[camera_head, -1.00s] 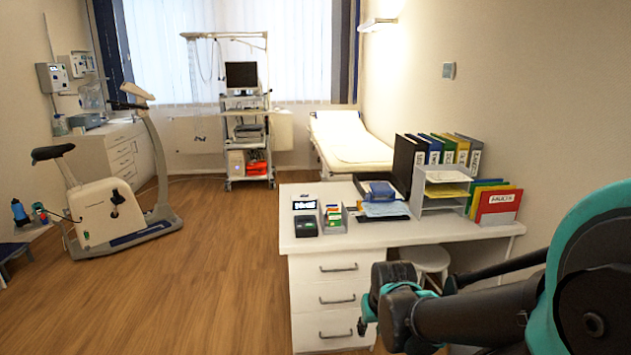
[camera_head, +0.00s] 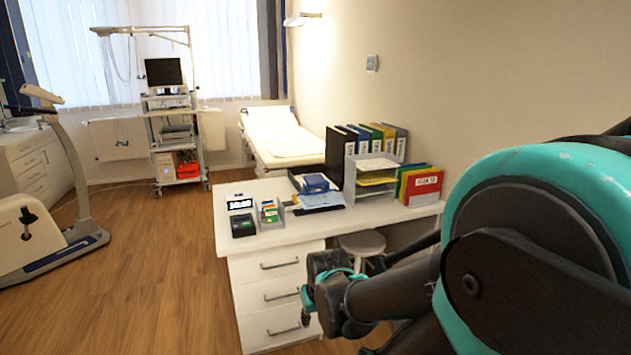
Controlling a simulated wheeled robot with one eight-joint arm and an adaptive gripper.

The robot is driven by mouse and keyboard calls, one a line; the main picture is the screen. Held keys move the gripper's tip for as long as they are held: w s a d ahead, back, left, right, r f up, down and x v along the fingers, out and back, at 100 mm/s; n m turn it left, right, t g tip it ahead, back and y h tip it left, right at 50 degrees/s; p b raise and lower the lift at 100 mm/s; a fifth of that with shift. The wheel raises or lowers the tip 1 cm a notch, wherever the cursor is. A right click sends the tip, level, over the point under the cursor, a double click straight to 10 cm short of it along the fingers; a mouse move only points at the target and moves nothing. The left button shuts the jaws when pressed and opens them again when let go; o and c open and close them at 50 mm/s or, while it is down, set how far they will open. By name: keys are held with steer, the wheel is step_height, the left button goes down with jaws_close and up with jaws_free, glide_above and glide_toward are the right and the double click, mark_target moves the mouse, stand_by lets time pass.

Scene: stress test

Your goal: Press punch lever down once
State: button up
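A white desk (camera_head: 400,222) stands right of the middle with office items on it. I cannot clearly make out a punch or its lever. A small dark device with a greenish top (camera_head: 242,226) sits at the desk's near left corner. A blue item (camera_head: 315,182) lies in a dark tray behind some papers. My dark and teal arm fills the lower right, in front of the desk's drawers and right end. My gripper's fingers cannot be made out.
Several binders (camera_head: 340,150), a paper rack (camera_head: 372,165) and colored folders (camera_head: 424,184) stand at the desk's back right. A stool (camera_head: 362,243) is partly under the desk. The wooden floor (camera_head: 165,265) left of the desk is clear. An exercise bike (camera_head: 35,235) stands far left.

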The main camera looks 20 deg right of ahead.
jaws_close()
stand_by(1.1)
